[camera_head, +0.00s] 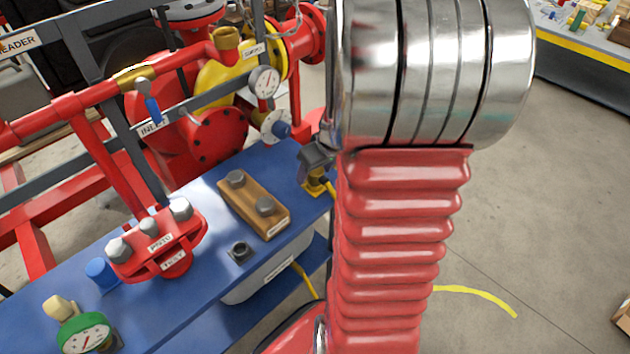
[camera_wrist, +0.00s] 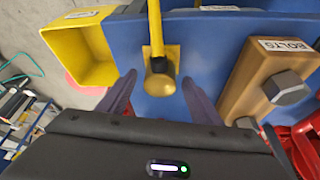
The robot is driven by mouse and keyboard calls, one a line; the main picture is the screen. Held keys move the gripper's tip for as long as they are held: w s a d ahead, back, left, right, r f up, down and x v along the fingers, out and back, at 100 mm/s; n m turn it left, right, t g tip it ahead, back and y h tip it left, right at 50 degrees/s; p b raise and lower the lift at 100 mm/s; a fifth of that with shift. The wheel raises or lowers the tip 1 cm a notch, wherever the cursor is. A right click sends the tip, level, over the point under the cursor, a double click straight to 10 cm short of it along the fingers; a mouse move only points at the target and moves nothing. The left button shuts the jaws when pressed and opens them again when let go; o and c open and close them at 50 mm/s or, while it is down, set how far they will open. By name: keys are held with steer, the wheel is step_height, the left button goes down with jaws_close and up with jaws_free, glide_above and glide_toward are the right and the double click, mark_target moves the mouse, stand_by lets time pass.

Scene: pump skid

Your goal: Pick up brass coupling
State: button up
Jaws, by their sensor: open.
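In the wrist view, the brass coupling (camera_wrist: 160,82) shows as a rounded brass-coloured end with a dark collar, joined to a yellow hose or rod. It is at a square brass-coloured plate on the blue deck. My gripper (camera_wrist: 158,84) is open, with one dark finger on each side of the coupling and visible gaps between. Nothing is held. I cannot tell how far the fingertips are above the deck. In the head view, a yellow-brass piece (camera_head: 315,186) shows at the deck's right edge, partly hidden by my arm.
A wooden block labelled BOLTS (camera_wrist: 262,78) with hex bolts stands right of my gripper. A yellow open box (camera_wrist: 82,55) is to the left. The blue deck (camera_head: 215,290) also carries a red flanged fitting (camera_head: 160,245) and a green gauge (camera_head: 84,333). Red pipework stands behind.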

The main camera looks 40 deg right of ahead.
steer(key=shift+c, duration=0.3)
steer(key=c, duration=1.2)
